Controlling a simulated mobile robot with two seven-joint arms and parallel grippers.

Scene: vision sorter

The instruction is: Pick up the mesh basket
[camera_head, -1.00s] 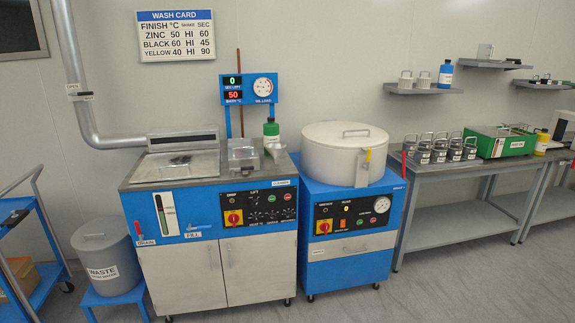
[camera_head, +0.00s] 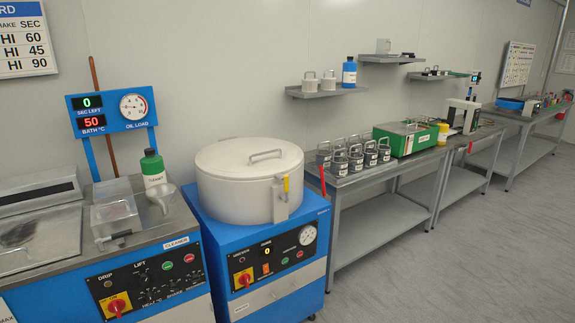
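I cannot pick out the mesh basket with certainty in the head view. Several small dark grey containers with loop handles and pale labels (camera_head: 356,163) stand together on the near end of the grey bench (camera_head: 345,182); whether any of them is mesh is too small to tell. Neither of my grippers is in view.
A blue wash machine (camera_head: 150,275) with a clear box (camera_head: 115,217) and a green-capped bottle (camera_head: 153,172) stands at left. Beside it is a blue unit with a large white lidded drum (camera_head: 245,190). A green case (camera_head: 405,140) lies on the bench. The floor (camera_head: 450,270) at right is clear.

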